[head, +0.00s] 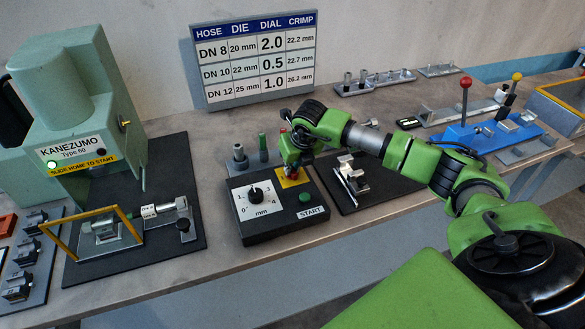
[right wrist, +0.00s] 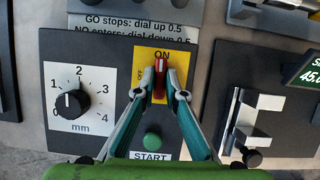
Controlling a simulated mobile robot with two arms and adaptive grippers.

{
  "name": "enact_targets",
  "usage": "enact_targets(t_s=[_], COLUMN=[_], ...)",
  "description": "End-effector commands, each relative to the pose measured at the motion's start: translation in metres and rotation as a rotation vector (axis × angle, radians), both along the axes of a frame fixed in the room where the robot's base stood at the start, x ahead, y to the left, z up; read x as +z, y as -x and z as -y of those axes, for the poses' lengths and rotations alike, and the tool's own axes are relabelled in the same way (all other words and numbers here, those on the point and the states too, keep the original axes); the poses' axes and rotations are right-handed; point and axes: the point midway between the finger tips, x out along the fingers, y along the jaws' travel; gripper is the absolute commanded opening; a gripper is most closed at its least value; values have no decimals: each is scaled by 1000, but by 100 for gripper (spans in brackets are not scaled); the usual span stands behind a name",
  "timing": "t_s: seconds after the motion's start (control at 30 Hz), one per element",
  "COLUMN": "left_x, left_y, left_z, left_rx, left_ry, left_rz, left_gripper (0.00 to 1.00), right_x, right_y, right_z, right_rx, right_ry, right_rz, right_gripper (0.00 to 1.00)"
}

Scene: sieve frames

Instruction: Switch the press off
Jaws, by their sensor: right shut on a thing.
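The control box (head: 262,212) stands in the middle of the bench, with a dial, a yellow switch plate and a green START button. In the right wrist view the red switch (right wrist: 160,72) sits on the yellow plate (right wrist: 149,56), its handle pointing up toward ON; OFF is marked to its left. My right gripper (right wrist: 160,88) is shut on the red switch, fingertips on either side of it. My left gripper is not in view.
The black dial (head: 255,192) is left of the switch, and the START button (head: 304,197) is just below it. A fixture on a black plate (head: 375,191) lies close to the right. Upright pins (head: 263,147) stand behind the box. A settings board (head: 254,58) is at the back.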

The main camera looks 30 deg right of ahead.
Motion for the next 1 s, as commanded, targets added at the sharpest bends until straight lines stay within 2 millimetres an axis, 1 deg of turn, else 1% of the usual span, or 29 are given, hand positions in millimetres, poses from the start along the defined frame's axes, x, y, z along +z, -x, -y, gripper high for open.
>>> enact_targets(t_s=[0.03, 0.17, 0.5, 0.7, 1.0], left_x=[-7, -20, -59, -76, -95], left_y=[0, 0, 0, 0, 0], left_z=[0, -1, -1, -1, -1], left_rx=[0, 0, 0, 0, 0], left_ry=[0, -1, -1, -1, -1], left_rz=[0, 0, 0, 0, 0], left_gripper=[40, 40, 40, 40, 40], right_x=[-3, -5, -5, -3, -1], right_y=[0, 0, -1, -2, -3], right_z=[1, 2, 4, 4, 6], right_rx=[19, 97, 399, 589, 873], right_ry=[1, 1, 0, -1, -2], right_rz=[1, 1, 3, 5, 5], right_gripper=[0, 0, 0, 0, 0])
